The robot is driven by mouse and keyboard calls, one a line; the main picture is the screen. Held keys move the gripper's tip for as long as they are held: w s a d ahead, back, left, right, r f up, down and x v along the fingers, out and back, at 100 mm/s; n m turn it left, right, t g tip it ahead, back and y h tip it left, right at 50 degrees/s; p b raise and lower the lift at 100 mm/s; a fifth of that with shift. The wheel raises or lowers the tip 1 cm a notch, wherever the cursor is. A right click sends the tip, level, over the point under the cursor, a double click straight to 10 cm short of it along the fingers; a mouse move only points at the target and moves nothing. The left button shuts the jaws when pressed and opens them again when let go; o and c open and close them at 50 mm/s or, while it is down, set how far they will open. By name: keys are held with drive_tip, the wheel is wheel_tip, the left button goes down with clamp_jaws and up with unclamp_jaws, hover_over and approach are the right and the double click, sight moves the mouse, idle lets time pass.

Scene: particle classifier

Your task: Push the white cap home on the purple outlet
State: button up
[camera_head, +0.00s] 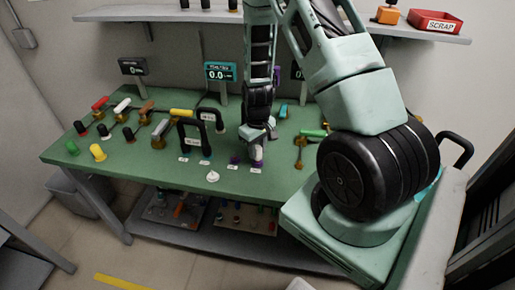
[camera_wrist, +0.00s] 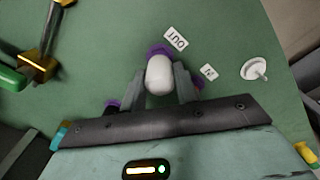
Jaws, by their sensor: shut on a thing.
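In the wrist view, my gripper (camera_wrist: 160,84) is shut on the white cap (camera_wrist: 159,76), with one grey finger on each side of it. The cap is rounded and smooth. The purple outlet (camera_wrist: 158,48) shows as a purple rim just beyond the cap, by a label reading OUT. The cap lines up with it and hides most of it; I cannot tell whether the cap is seated.
A white disc with a stem (camera_wrist: 255,69) lies on the green bench (camera_head: 130,160), beside the outlet. More purple parts flank my fingers. Valves with coloured handles, a black-handled frame (camera_head: 190,136) and yellow and green plugs stand to the left. A green-handled valve (camera_head: 312,133) stands to the right.

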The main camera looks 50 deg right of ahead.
sight(258, 147)
drive_tip(key=shift+f+b, duration=0.5)
drive_tip(key=shift+f, duration=0.3)
drive_tip(key=o, duration=1.1)
drive_tip(key=shift+c, duration=0.2)
drive_tip(key=shift+r, duration=0.15)
wheel_tip(258, 147, up, 17)
drive_tip(key=shift+b, duration=0.4)
drive_tip(key=shift+r, duration=0.1)
